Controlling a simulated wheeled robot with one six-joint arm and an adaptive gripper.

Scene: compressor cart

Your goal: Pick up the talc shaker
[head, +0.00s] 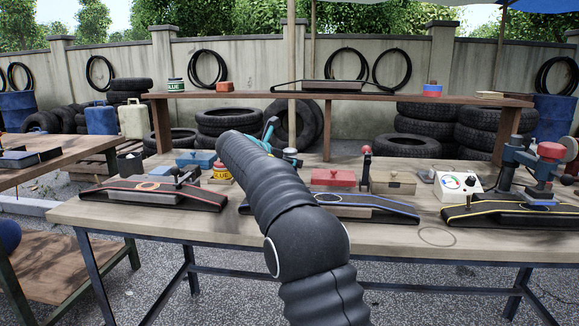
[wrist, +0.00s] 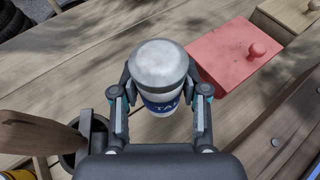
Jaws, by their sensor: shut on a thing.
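The talc shaker (wrist: 160,68) has a rounded pale grey top and a blue band with white letters, partly seen as "TAL". In the wrist view it stands between the two fingers of my gripper (wrist: 160,100), which is shut on its sides. I cannot tell whether its base touches the wooden bench.
A red lidded box (wrist: 232,58) is close to the right of the shaker, with a tan box (head: 393,183) beyond it. A dark cup (wrist: 98,130) and a brown wooden piece (wrist: 40,137) are at left. A raised shelf (head: 400,98) spans the bench (head: 150,228) behind.

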